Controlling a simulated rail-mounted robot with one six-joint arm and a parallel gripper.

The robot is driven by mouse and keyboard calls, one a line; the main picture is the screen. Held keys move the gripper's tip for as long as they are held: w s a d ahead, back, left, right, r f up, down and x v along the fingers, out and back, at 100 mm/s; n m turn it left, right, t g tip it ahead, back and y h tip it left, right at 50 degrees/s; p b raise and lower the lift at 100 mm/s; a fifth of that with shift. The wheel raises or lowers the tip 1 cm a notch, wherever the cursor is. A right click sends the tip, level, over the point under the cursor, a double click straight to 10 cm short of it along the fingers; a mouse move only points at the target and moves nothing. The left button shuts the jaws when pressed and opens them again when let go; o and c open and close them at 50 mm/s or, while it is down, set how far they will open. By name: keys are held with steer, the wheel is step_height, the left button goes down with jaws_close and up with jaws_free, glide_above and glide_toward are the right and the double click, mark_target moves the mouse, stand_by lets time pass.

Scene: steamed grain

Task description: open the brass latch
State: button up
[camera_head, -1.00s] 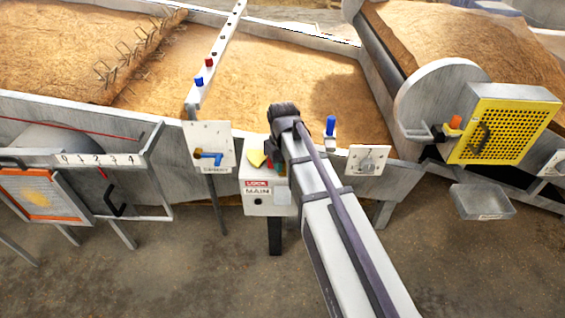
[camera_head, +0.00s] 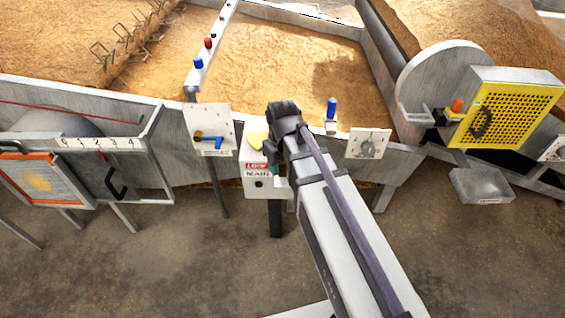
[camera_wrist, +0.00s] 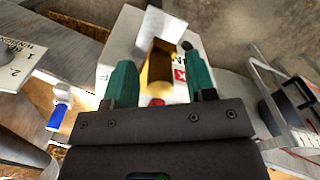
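The brass latch, a gold-coloured block (camera_wrist: 160,68), stands on the white box in the wrist view. In the head view a yellow piece (camera_head: 258,139) shows at the top of the white LOCK MAIN box (camera_head: 256,184), and it seems to be the same part. My gripper (camera_wrist: 161,80) has two teal fingers, set apart on either side of the block. A narrow gap shows on each side, so it is not clamped. In the head view my arm hides most of the gripper; only a bit of teal shows beside the box.
A plate with a blue-handled valve (camera_head: 212,139) is left of the box. A blue knob (camera_head: 331,108) and a dial plate (camera_head: 368,144) are to the right. A yellow perforated guard (camera_head: 508,112) and a grey tray (camera_head: 482,185) stand further right. Open floor lies in front.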

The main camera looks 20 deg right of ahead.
step_height(320, 180, up, 11)
steer(key=p, duration=1)
steer(key=shift+f+p, duration=0.1)
steer(key=shift+p, duration=0.3)
steer(key=s+d+r+m+p, duration=0.1)
steer(key=s+r+m+p, duration=0.2)
steer(key=s+r+p, duration=0.5)
step_height(320, 180, up, 4)
steer(key=p, duration=0.3)
steer(key=shift+d+f+m, duration=0.25)
steer(key=shift+d+m, duration=0.05)
stand_by(0.4)
